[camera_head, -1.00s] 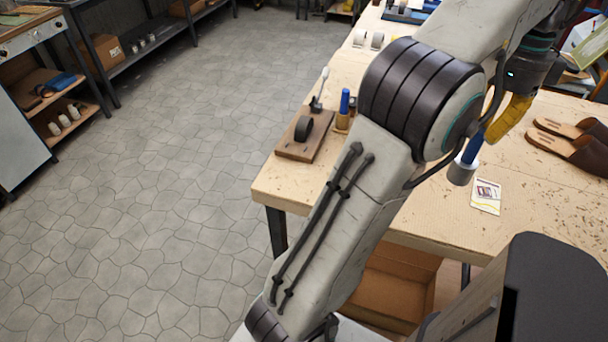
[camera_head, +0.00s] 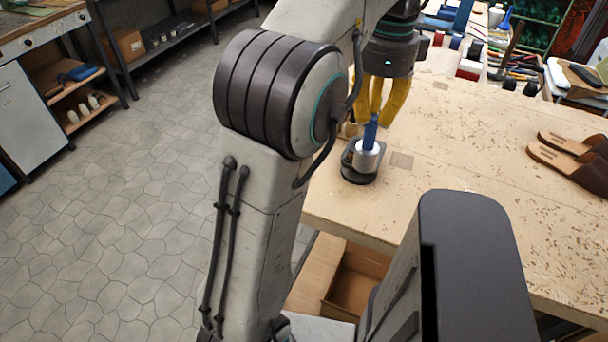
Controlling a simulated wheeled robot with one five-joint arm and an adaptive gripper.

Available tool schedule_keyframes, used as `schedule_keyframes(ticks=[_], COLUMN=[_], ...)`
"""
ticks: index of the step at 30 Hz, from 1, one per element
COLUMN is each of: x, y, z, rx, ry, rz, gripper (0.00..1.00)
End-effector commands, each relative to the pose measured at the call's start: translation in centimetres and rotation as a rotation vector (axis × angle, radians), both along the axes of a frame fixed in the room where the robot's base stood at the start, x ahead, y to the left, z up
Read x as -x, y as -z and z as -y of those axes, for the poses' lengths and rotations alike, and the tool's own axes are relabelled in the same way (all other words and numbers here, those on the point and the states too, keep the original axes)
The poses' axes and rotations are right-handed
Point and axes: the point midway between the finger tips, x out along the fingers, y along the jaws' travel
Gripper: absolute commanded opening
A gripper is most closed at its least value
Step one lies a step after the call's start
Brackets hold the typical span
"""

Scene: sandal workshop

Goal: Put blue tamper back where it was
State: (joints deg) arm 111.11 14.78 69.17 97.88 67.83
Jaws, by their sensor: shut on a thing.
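The blue tamper has a blue handle and a silver cylindrical head (camera_head: 368,157). It is upright near the front left edge of the worktable. My gripper (camera_head: 371,117), with yellow fingers, is shut on the blue handle from above. The silver head is over or on a dark, rounded black base (camera_head: 358,176) on the table. I cannot tell whether the head touches that base.
The wooden worktable (camera_head: 460,190) has free room to the right of the tamper. Brown sandals (camera_head: 575,155) lie at the right. Bottles, tools and containers crowd the back. An open cardboard box (camera_head: 352,285) is below the table edge.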

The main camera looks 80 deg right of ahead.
Motion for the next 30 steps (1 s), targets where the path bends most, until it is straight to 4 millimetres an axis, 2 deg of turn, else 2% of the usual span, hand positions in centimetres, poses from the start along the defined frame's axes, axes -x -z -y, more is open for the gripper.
schedule_keyframes(ticks=[17, 23, 30], x=[-0.8, -3.2, -6.9], y=[0.2, 1.7, 4.6], z=[-0.7, 0.8, 3.2], rx=[0.001, -0.003, -0.004], ry=[-0.120, -0.136, -0.134], rz=[0.004, 0.003, -0.001], gripper=[0.00, 0.00, 0.00])
